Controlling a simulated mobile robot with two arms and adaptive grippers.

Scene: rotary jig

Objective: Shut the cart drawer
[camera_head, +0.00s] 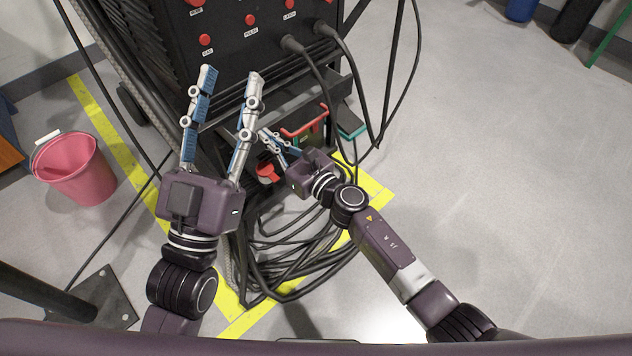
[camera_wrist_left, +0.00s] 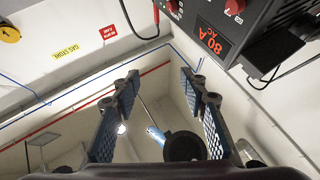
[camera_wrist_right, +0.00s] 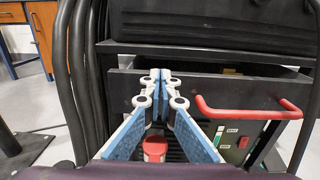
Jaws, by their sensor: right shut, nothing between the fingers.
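The cart drawer's black front (camera_wrist_right: 222,88) with its red bar handle (camera_wrist_right: 245,113) faces my right wrist view. A narrow gap shows above the front, so the drawer looks slightly open; how far is hard to tell. The red handle also shows in the head view (camera_head: 304,124). My right gripper (camera_head: 265,133) is shut and empty, its tips together (camera_wrist_right: 160,74) in front of the drawer front, left of the handle. I cannot tell whether they touch it. My left gripper (camera_head: 231,74) is open and empty, raised before the cart's control panel, away from the drawer.
A red knob (camera_wrist_right: 155,149) sits below my right fingers. Coiled black cables (camera_head: 290,255) lie on the floor before the cart, and cables hang at its right side. A pink bucket (camera_head: 76,170) stands at the left.

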